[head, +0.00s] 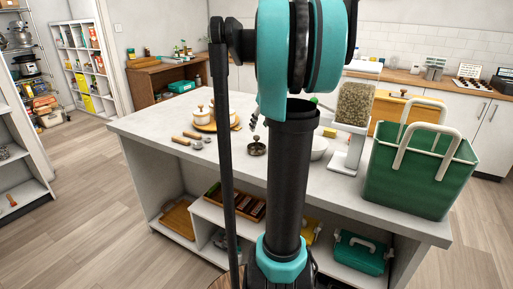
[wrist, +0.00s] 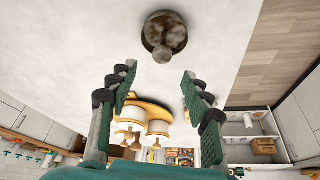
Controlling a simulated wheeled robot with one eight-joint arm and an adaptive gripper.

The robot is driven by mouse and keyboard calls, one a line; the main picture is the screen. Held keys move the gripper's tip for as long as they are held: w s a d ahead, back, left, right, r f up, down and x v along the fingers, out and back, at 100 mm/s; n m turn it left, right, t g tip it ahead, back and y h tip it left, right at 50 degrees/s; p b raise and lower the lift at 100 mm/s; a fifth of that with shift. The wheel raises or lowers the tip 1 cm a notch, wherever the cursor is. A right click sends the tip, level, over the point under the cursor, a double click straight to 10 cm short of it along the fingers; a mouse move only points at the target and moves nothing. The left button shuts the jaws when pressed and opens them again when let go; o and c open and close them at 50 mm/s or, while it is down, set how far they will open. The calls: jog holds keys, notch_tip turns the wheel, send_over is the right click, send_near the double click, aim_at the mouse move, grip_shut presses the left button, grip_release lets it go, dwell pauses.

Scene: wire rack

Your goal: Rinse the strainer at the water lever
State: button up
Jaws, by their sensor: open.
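A small round dark-brassy thing with a knob (head: 257,148) sits on the white counter in the head view. It also shows at the top of the wrist view (wrist: 165,30); it may be the strainer, but I cannot tell for sure. My gripper (wrist: 158,72) is open and empty, its two green-and-black fingers spread apart. The round thing lies beyond the fingertips, roughly in line with the gap between them, and not between them. In the head view my arm hides most of the gripper. I cannot make out a water lever for certain.
White-and-wood pots stand on a round board (head: 211,127) at the counter's back left. Wood-handled tools (head: 187,139) lie before them. Right of my arm are a white bowl (head: 319,148), a grain dispenser (head: 355,103) and a large green bin (head: 420,168). The front-left counter is clear.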

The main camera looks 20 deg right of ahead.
jog(key=shift+s+x, duration=0.15)
jog(key=shift+x, duration=1.6)
jog(key=shift+s+x, duration=0.2)
jog(key=shift+x, duration=1.6)
jog(key=shift+f, duration=0.15)
grip_shut()
